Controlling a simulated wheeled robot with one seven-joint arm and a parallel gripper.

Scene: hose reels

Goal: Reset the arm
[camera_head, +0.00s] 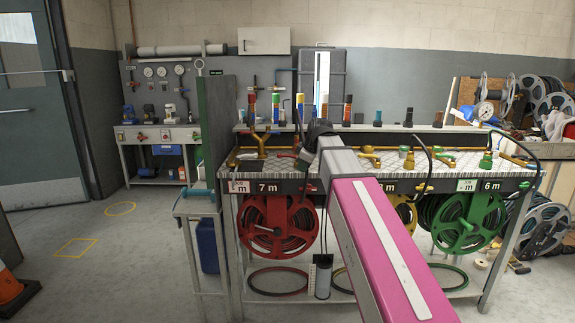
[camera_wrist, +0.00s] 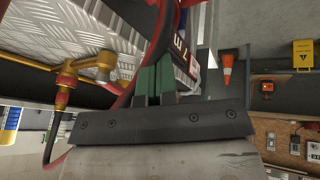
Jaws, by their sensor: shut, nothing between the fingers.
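My arm, pink with a pale stripe and a grey section, reaches from the lower right of the head view over the middle of the workbench (camera_head: 470,162). My gripper (camera_head: 306,156) is at its far end, dark and partly hidden behind the arm, over the left half of the bench near the 7 m label (camera_head: 268,187). In the wrist view my gripper (camera_wrist: 154,84) has its green-and-black fingers together, with nothing seen held. The fingers are close to the bench's front edge and a red hose; I cannot tell whether they touch.
Brass fittings (camera_wrist: 100,62) and hoses stand close to my gripper. Under the bench hang a red reel (camera_head: 275,228) and a green reel (camera_head: 468,222). Marker-like bottles (camera_head: 300,103) line the back shelf. Open floor (camera_head: 110,250) lies left, with an orange cone (camera_head: 10,285).

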